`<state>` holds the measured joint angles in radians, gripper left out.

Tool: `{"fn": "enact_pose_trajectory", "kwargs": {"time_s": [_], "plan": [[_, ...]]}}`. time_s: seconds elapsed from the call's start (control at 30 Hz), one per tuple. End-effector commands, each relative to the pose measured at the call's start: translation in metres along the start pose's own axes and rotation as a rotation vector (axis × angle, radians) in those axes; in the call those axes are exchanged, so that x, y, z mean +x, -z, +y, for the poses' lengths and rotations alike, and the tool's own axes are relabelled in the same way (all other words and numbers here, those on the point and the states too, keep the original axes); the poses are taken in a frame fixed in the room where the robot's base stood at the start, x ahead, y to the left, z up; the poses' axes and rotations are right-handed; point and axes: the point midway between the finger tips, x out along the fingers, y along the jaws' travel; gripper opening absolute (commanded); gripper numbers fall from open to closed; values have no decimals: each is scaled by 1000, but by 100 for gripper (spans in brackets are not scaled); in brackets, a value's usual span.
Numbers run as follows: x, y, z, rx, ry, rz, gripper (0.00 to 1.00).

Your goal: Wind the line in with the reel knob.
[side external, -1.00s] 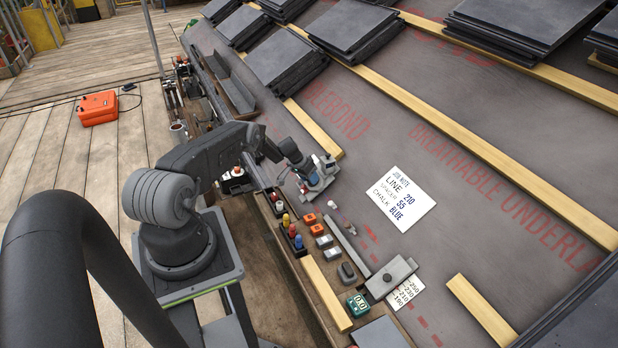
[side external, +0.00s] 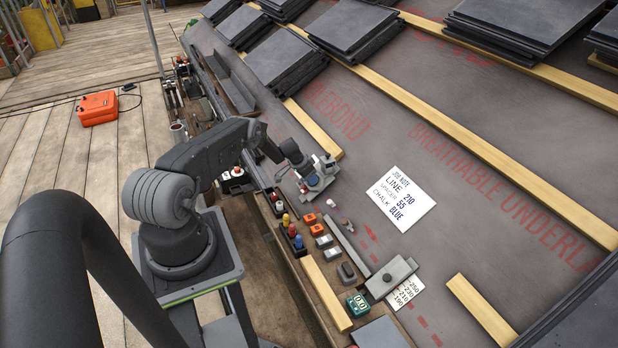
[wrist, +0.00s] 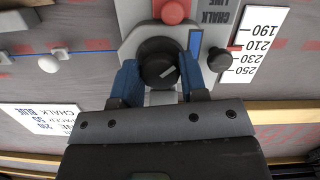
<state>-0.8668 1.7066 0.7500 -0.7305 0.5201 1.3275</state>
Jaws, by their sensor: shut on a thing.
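The chalk line reel (wrist: 140,30) is a grey body with upside-down "CHALK LINE" lettering, in the wrist view. Its round black knob (wrist: 158,66) has a pale index mark. My gripper (wrist: 160,72) has its two blue fingers closed on either side of the knob. A red button (wrist: 172,10) sits above the knob, and a blue strip (wrist: 195,44) runs beside it. A white scale card (wrist: 258,42) reads 190 to 250, with a red pointer near 210. In the side view my gripper (side external: 314,178) is low over the roof and hides the knob.
The job note (side external: 400,200) reads line 210, spacer 55, chalk blue. A tool ledge (side external: 318,280) with colored bottles, small boxes and a green counter (side external: 357,305) runs along the roof edge. Slate stacks (side external: 285,62) and wooden battens (side external: 470,135) lie upslope.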

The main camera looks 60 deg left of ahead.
Motion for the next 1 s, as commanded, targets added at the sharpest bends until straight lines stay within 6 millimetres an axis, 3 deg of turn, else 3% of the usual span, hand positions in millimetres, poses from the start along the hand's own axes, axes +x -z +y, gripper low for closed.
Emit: {"fn": "enact_pose_trajectory", "kwargs": {"time_s": [0.3,0.67,1.0], "plan": [[0,0,0,-1,-1,0,64],[-5,1,0,-3,-1,0,64],[-43,1,-1,-3,0,0,64]]}}
